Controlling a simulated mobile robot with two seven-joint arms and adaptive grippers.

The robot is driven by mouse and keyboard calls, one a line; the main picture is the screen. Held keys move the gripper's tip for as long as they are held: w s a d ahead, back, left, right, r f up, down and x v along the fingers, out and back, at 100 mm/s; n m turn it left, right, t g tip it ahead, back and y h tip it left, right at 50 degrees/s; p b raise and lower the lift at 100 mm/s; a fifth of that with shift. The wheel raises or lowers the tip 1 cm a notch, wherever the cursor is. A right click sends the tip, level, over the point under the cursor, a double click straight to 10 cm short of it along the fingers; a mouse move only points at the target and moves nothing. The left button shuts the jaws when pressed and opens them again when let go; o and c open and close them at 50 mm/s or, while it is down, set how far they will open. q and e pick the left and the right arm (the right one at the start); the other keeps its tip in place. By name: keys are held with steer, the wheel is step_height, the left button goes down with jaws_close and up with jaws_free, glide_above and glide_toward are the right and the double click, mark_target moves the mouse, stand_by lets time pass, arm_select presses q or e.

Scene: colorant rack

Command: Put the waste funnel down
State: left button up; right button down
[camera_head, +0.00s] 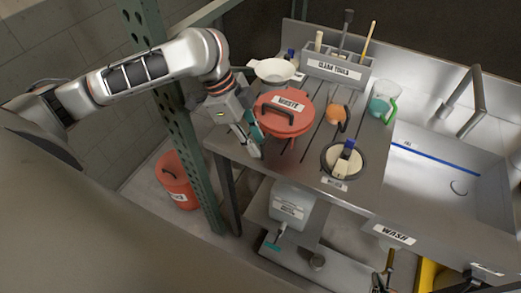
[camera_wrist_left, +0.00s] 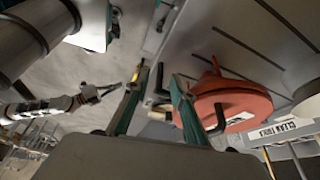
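The waste funnel (camera_head: 299,126) is an orange-red round piece with a black handle and a "WASTE" label. It sits at the left part of the steel bench top, with a short red stem showing below its rim. It also shows in the left wrist view (camera_wrist_left: 240,98), right of my fingers. My left gripper (camera_head: 250,140) is at the bench's left edge, close beside the funnel. Its teal fingers are apart (camera_wrist_left: 157,105), and the funnel is not between them. Whether a finger touches the rim is unclear. My right gripper (camera_wrist_left: 103,92) shows small in the left wrist view; its grip is unclear.
A cream bowl (camera_head: 273,71) and a "CLEAN TOOLS" holder (camera_head: 337,69) stand behind the funnel. An orange item (camera_head: 337,113), a green-handled beaker (camera_head: 382,105) and a round container (camera_head: 344,160) stand right of it. A sink (camera_head: 450,185) lies right. A green rack post (camera_head: 178,130) stands left.

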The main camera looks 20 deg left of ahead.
arm_select(q)
steer(key=v, duration=0.7)
steer(key=shift+r, duration=0.15)
steer(key=shift+s, duration=0.15)
